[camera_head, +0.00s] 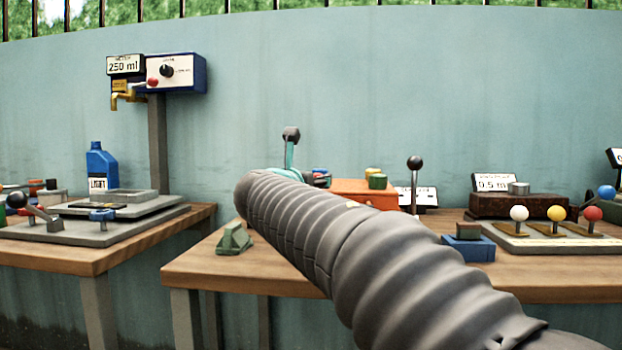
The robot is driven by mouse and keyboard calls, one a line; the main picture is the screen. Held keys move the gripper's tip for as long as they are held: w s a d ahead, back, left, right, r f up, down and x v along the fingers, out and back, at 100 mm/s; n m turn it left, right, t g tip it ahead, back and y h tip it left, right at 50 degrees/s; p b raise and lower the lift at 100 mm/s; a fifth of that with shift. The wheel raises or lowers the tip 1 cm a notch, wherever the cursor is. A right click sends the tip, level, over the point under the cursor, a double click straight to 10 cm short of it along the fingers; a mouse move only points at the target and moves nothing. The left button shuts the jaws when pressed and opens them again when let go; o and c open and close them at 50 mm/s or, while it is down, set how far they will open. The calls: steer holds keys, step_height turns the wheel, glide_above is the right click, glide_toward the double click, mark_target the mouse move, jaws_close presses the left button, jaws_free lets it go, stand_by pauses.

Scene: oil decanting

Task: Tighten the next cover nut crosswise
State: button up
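No cover nut can be made out in this view. My own arm, in a dark grey ribbed sleeve, crosses from the lower right to the middle and hides part of the right table. My gripper is not visible; the arm's far end hides what lies behind it. An orange box (365,194) stands just beyond the arm, with a green piece (377,181) on top. Small blue and red parts (320,174) show beside it, partly hidden; I cannot tell what they are.
A left table (130,247) carries a stepped grey plate and a blue bottle (101,167) below a "250 ml" dispenser (176,73). The right table (215,262) holds a green block (234,239), a blue block (468,247) and a panel of ball-topped levers (518,214). A gap separates the tables.

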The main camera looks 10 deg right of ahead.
steer(key=shift+x, duration=1.8)
steer(key=c, duration=1.2)
